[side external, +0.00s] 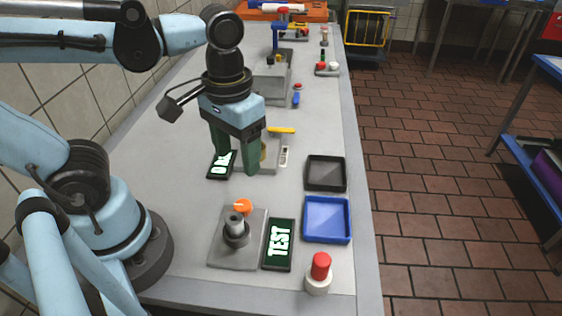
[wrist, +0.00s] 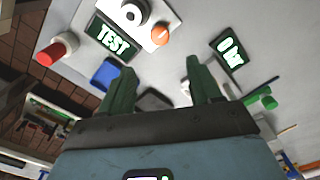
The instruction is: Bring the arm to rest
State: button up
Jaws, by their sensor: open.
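My gripper (side external: 235,160) hangs over the middle of the grey bench, pointing down, with its two green fingers apart. The wrist view shows both fingers (wrist: 156,85) spread with nothing held between them. Behind the fingers in the side view is a grey fixture (side external: 270,155) with a yellow bar, partly hidden by my gripper. A black sign reading "OK" (side external: 221,165) lies at the left of the fingers. It also shows in the wrist view (wrist: 229,52). I cannot tell whether the fingers touch anything.
In front are a grey plate (side external: 223,253) with a post and orange knob, a "TEST" sign (side external: 279,245) and a red-topped button (side external: 320,268). A blue tray (side external: 327,238) and black tray (side external: 325,174) sit on the right. More fixtures stand farther back. A tiled wall is at left.

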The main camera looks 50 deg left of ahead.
jog(key=shift+w, duration=0.1)
jog(key=w+a+m+t, duration=0.2)
jog(key=w+a+t, duration=0.3)
jog(key=w+t, duration=0.1)
jog(key=shift+w+t, duration=0.4)
jog(key=shift+t, duration=0.2)
